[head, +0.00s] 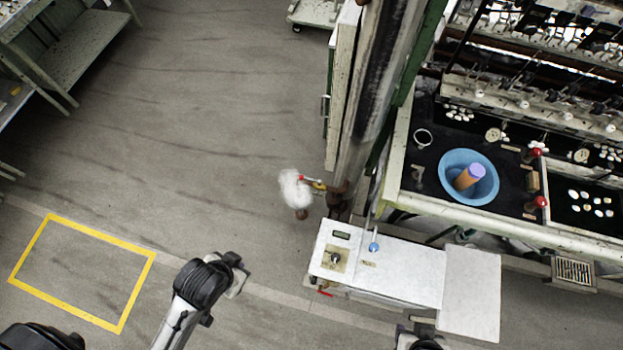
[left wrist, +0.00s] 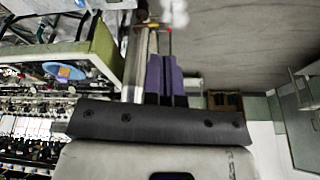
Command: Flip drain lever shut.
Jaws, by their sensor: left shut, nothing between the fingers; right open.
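Two small red-knobbed parts, an upper one (head: 536,153) and a lower one (head: 541,202), stand at the dark basins on the right in the head view. A blue-knobbed stick (head: 374,246) rises from the white box top. I cannot tell which of these, if any, is the drain lever, or its position. My left gripper (left wrist: 165,75) shows its purple fingers shut and empty in the left wrist view, pointing toward the post and away from the basins. My right gripper (head: 425,336) is open, at the bottom edge of the head view, partly cut off, apart from the red knobs.
A white box top (head: 400,272) lies in front of the basins. A blue bowl (head: 455,165) holding an orange cylinder (head: 466,178) sits on the bench. White fluff (head: 293,189) hangs beside a thick post (head: 372,95). The floor at left is open, with a yellow outline (head: 62,304).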

